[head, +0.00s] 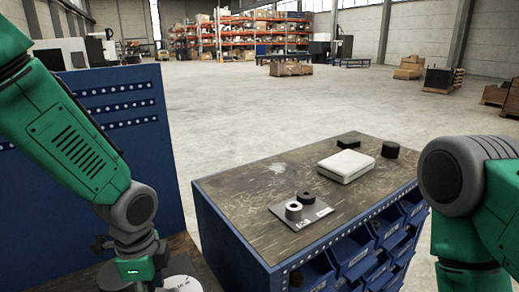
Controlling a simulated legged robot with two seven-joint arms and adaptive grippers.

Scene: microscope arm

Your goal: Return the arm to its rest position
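My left arm comes in from the left and reaches down to the bottom edge. Its grey and green wrist end shows at the lower left, with dark parts around it. I cannot make out the fingers of my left gripper or whether they hold anything. A pale round disc (182,284) shows beside the wrist, cut off by the bottom edge. No microscope arm can be clearly made out; my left arm covers much of that area. My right arm is at the right edge and points down; its gripper is out of view.
A blue cabinet with a worn top (240,190) stands in the middle. On it are a white case (346,166), a black box (348,142), a black round piece (391,151) and a plate (318,212) bearing small cylinders. A blue perforated panel (150,140) stands behind my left arm.

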